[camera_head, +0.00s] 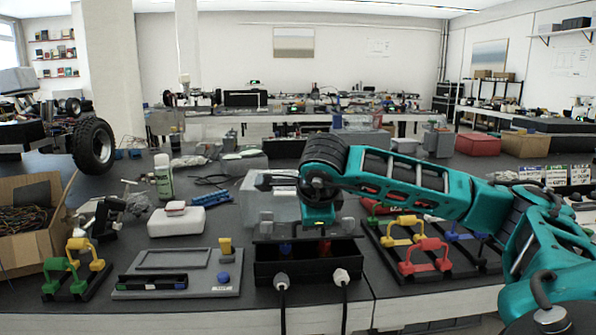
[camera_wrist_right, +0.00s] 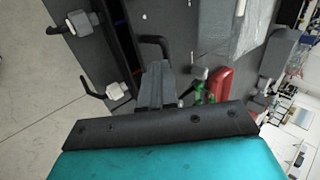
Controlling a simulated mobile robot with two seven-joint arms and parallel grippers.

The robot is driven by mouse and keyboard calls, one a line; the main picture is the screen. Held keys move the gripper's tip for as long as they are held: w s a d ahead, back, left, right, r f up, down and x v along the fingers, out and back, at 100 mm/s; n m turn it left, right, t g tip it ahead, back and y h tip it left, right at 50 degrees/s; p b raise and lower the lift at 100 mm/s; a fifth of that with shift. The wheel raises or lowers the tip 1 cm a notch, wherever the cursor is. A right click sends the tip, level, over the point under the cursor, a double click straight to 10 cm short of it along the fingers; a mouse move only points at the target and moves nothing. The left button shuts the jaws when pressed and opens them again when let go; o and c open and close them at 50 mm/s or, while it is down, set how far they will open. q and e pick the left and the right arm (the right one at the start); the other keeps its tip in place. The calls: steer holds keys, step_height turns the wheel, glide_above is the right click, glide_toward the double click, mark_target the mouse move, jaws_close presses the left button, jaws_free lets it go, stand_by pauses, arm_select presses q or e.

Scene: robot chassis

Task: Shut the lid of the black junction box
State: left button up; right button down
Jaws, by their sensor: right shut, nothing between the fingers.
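The black junction box (camera_head: 308,272) stands at the front edge of the table, with its top open. Blue and red parts show inside it, and two pale cable plugs hang at its front. The lid is hard to tell apart from the box's dark back edge. The box also shows at the left of the right wrist view (camera_wrist_right: 92,52). My right gripper (camera_head: 319,226) points down above the box's back side. Its fingers (camera_wrist_right: 155,72) are shut and empty, near a black hook-shaped part (camera_wrist_right: 155,42). I cannot tell whether they touch. My left gripper is out of view.
A grey panel (camera_head: 133,293) with a blue knob lies left of the box. Red and yellow handles (camera_head: 425,255) on a black rack are close on the right. A translucent bin (camera_head: 255,207) stands behind. A cardboard box (camera_head: 25,243) is at far left.

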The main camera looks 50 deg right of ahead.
steer(key=shift+s+a+f+b, duration=0.15)
steer(key=shift+f+b, duration=0.2)
steer(key=shift+f, duration=0.25)
steer(key=shift+s+a+f+b, duration=0.15)
steer(key=shift+f+b, duration=0.15)
steer(key=shift+f, duration=0.25)
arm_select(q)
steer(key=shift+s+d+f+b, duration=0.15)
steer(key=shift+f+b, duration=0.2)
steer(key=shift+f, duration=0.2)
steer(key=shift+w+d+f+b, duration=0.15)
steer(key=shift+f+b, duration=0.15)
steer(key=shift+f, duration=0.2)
arm_select(e)
steer(key=shift+s+a+f, duration=0.15)
steer(key=shift+s+f, duration=0.15)
steer(key=shift+f, duration=0.4)
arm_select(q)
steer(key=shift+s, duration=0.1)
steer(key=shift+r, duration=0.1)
